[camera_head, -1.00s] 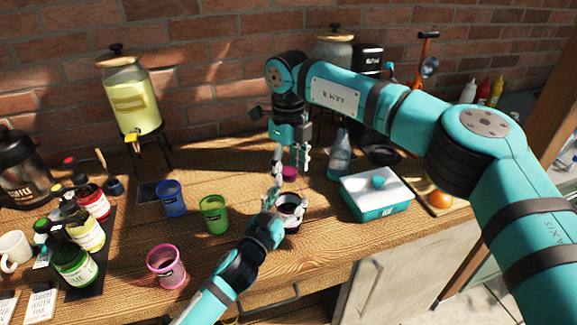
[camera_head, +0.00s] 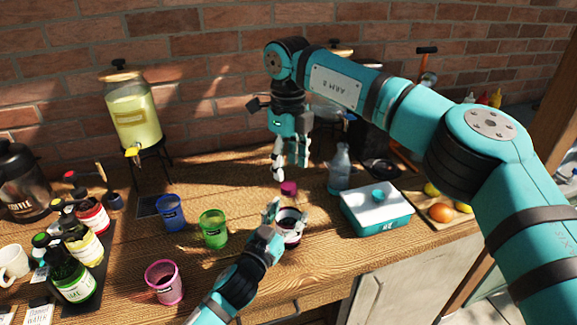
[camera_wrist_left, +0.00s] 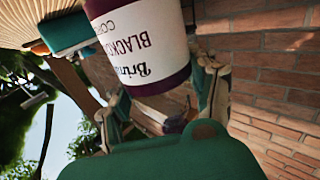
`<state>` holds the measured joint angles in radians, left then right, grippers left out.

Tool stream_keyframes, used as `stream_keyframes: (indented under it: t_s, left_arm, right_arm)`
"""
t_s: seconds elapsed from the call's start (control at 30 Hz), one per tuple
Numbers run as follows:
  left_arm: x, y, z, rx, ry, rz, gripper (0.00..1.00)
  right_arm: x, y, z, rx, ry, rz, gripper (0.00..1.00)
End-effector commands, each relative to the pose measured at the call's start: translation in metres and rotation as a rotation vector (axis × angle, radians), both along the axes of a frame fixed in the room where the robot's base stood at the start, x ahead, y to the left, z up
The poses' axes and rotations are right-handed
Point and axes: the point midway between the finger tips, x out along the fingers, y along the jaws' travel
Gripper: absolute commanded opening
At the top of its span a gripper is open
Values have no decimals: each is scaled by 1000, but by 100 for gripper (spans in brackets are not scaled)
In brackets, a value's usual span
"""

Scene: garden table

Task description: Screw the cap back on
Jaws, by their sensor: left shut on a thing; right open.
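The dark purple jar (camera_head: 290,238) stands near the table's front edge. In the left wrist view its white blackcurrant cordial label (camera_wrist_left: 150,40) appears upside down. My left gripper (camera_head: 289,215) is shut around the jar, and its fingers also flank it in the left wrist view. My right gripper (camera_head: 288,168) is open and empty, pointing down above the cap.
Green (camera_head: 213,230), blue (camera_head: 171,213) and pink (camera_head: 165,284) cups stand to the left. A teal box with a white lid (camera_head: 378,208) and a clear bottle (camera_head: 340,168) are to the right. Several syrup bottles stand at far left, a drink dispenser (camera_head: 132,110) behind.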

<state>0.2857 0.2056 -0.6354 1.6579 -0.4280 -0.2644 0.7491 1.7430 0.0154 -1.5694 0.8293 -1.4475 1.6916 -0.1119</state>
Motion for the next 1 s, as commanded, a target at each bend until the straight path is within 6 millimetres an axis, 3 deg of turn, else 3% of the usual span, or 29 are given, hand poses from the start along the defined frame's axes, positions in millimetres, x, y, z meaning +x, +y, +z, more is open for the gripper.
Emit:
stream_keyframes:
  t_s: [0.2,0.53,0.67,1.0]
  left_arm:
    - [0,0,1,0,-1,0,0]
    - [0,0,1,0,-1,0,0]
    - [0,0,1,0,-1,0,0]
    - [0,0,1,-1,-2,0,0]
  right_arm:
    - [0,0,26,2,1,155,52]
    - [0,0,26,1,3,168,52]
    - [0,-1,17,1,3,167,52]
    - [-1,-1,-34,1,5,166,52]
